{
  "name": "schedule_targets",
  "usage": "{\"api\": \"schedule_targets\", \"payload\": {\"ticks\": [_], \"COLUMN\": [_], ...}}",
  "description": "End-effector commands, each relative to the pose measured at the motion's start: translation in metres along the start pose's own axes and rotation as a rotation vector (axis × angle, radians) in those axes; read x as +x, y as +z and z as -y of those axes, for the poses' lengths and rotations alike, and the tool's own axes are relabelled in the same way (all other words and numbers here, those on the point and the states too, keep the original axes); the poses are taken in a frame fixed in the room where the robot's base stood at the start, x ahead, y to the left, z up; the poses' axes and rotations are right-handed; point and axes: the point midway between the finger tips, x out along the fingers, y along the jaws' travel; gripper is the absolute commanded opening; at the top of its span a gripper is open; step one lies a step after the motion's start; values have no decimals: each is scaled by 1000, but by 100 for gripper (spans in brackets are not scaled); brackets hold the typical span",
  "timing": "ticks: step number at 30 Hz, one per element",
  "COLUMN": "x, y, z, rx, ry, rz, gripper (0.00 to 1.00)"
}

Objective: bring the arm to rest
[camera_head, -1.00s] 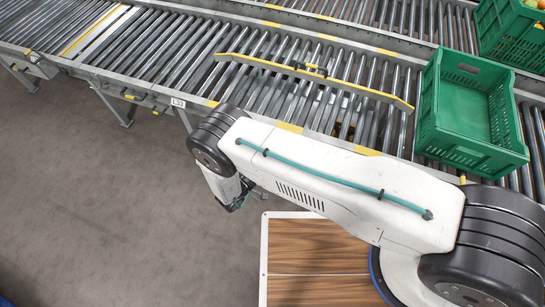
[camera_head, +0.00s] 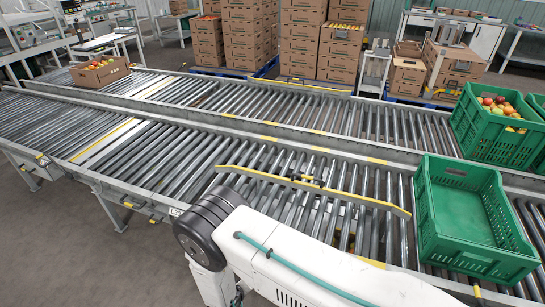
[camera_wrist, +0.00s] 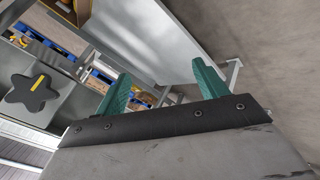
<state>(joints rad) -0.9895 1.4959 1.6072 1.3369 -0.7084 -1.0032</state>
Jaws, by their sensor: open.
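My gripper (camera_wrist: 163,82) shows in the wrist view as two green fingers set well apart. It is open, and nothing lies between the fingertips but background. In the head view my white arm comes in from the bottom edge, in front of the near conveyor. Its dark joint is at the left end, and the wrist below it is cut off by the frame's bottom edge. The gripper itself cannot be made out there.
An empty green crate (camera_head: 431,213) stands on the near roller conveyor (camera_head: 190,168), right of my arm. A yellow-edged guide bar (camera_head: 255,172) crosses the rollers. Behind are a filled green crate (camera_head: 482,134), a tomato carton (camera_head: 95,82) and carton stacks (camera_head: 301,50).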

Motion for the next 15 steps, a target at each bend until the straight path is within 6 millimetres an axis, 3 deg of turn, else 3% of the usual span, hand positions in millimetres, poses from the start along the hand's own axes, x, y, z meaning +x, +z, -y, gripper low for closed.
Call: {"api": "schedule_targets", "payload": {"ticks": [1, 3, 8, 11, 15], "x": [-14, -36, -96, -136, -194], "y": [-20, -42, -85, -104, -118], "z": [0, -1, -24, -52, -102], "rx": [42, 90, 178, 212, 240], "ry": [-90, -220, -465, -582, -701], "rz": [14, 45, 143, 210, 307], "gripper": [72, 72, 72, 72, 72]}}
